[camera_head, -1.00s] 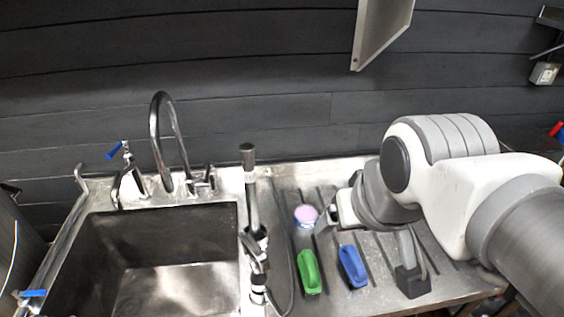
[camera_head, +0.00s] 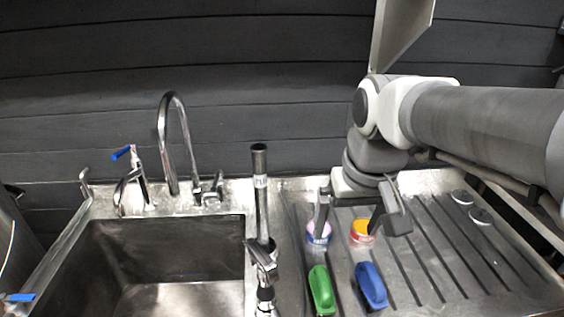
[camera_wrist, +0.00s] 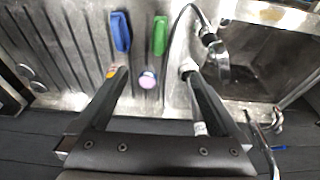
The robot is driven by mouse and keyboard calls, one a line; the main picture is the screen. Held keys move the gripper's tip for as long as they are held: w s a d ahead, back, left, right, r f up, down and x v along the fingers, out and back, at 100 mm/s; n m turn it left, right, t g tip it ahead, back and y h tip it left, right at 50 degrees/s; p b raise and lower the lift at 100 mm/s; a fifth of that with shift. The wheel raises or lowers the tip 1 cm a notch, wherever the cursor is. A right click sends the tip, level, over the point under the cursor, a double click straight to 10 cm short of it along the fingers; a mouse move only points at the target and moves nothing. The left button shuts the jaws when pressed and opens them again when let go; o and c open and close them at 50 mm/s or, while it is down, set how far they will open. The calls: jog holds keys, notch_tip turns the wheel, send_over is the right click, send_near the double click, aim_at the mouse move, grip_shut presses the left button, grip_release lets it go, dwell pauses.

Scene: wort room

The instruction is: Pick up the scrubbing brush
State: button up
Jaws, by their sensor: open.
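Two brush-like blocks lie side by side on the ribbed steel drainboard: a green one (camera_head: 321,290) and a blue one (camera_head: 371,285). I cannot tell which one the task means, and no bristles show. In the wrist view the blue one (camera_wrist: 121,31) and the green one (camera_wrist: 160,35) lie beyond my fingertips. My gripper (camera_head: 347,232) is open and empty, at the back of the drainboard, behind both blocks and touching neither. In the wrist view its fingers (camera_wrist: 155,73) are spread wide.
A pink-topped tub (camera_head: 319,232) and a yellow-and-red tub (camera_head: 361,232) stand near my fingers. A spray tap (camera_head: 260,215) and the sink (camera_head: 160,262) are to the left.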

aim_at(324, 277)
jog(key=w+f+g+b, duration=0.1)
jog(key=w+f+b, duration=0.1)
jog(key=f, duration=0.6)
jog(key=w+f+g+b, duration=0.1)
jog(key=w+f+b, duration=0.2)
jog(key=f, duration=0.5)
jog(key=w+f+b, duration=0.2)
jog(key=f+b, duration=0.3)
jog(key=f, duration=0.2)
jog(key=shift+w+a+f+g, duration=0.1)
jog(key=shift+w+f+g, duration=0.25)
jog(key=shift+f+g, duration=0.05)
jog(key=shift+w+f+b, duration=0.15)
jog(key=shift+f+b, duration=0.3)
jog(key=shift+f, duration=0.9)
jog(key=shift+w+f+b, duration=0.1)
jog(key=shift+f+b, duration=0.3)
jog(key=shift+f, duration=0.95)
jog(key=shift+c, duration=0.2)
jog(key=shift+r, duration=0.1)
jog(key=c, duration=1.5)
